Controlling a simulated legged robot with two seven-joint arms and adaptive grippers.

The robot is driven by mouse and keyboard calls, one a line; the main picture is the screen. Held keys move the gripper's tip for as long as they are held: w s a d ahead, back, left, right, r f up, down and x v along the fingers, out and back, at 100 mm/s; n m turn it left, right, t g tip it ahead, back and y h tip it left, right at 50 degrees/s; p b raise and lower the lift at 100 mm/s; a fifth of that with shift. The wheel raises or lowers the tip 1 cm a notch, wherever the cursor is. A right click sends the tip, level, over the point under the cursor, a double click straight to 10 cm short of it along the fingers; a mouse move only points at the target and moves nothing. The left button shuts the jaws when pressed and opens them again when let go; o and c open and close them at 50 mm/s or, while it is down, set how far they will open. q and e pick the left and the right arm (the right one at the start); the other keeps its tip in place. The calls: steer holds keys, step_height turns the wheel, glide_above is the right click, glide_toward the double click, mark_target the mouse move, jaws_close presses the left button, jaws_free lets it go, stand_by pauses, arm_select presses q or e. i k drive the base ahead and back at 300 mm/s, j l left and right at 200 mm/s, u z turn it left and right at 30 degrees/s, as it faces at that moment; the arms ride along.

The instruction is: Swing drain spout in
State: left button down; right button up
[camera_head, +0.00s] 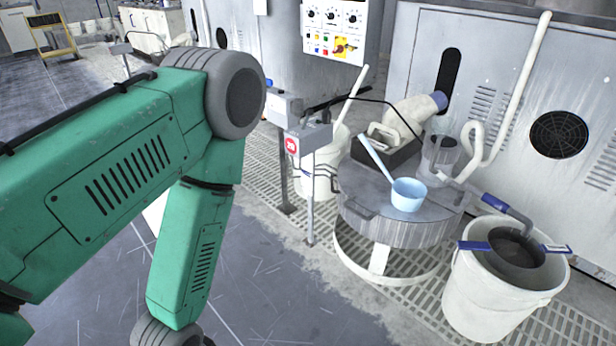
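What looks like the drain spout is a bent grey pipe with a blue sleeve (497,205) at the right. It reaches out from beside the round grey platen tub (400,232), and its end points down over a white bucket (490,300). A dark round vessel with blue handles (516,250) sits in the bucket's mouth; I cannot tell if the spout touches it. My green left arm fills the left side and bends down out of the bottom edge, apart from the spout. Neither gripper is in view.
A light blue dipper (408,195) rests on the tub top near a cream machine head (405,118). Grey boxes on posts (308,137) and another white bucket (318,175) stand left of the tub. Grey cabinets line the back. The floor in front is clear.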

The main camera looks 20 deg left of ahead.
mark_target(502, 207)
steer(key=i+j+z, duration=0.2)
steer(key=i, duration=0.9)
steer(key=l, duration=0.1)
